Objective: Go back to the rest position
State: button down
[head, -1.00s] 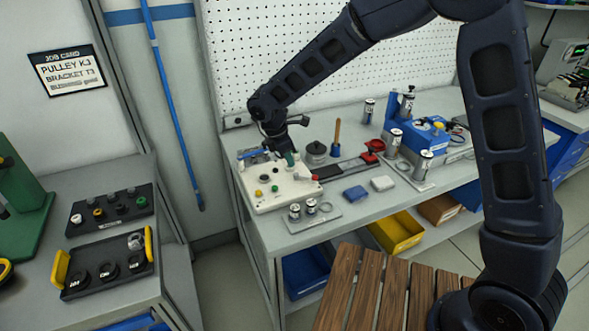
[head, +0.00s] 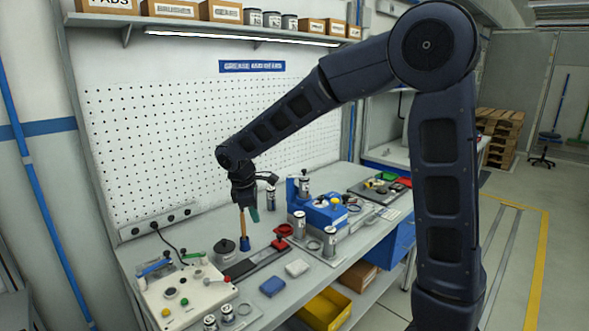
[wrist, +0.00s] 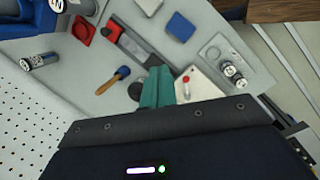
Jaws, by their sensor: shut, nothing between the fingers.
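My gripper (head: 249,215) hangs from the arm over the workbench (head: 262,312), near the pegboard. Its teal fingers are shut with nothing between them. In the head view they are beside the wooden handle (head: 242,224) of an upright tool; I cannot tell the exact gap. The fingers appear clear of the bench surface.
A white control box (head: 185,298) stands at the front left. A blue fixture (head: 325,213) with metal cylinders stands to the right. A blue block (head: 272,286) and a white block (head: 297,268) lie near the front edge. A yellow bin (head: 326,309) is below. A shelf (head: 200,22) runs above.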

jog(key=s+d+r+m+y, duration=0.1)
jog(key=d+r+m, duration=0.35)
jog(key=d, duration=0.75)
jog(key=d+r+m, duration=0.4)
jog(key=d+m, duration=0.1)
jog(key=d, duration=0.8)
jog(key=s+d+m+t+y, duration=0.1)
jog(key=s+d+m+t, duration=0.1)
jog(key=s+d+m, duration=0.7)
jog(key=s+d, duration=0.2)
jog(key=d, duration=0.4)
jog(key=shift+s+f+m+t, duration=0.2)
jog(key=shift+s+m+t, duration=0.1)
jog(key=shift+s+m, duration=0.1)
jog(key=c, duration=2.1)
grip_release()
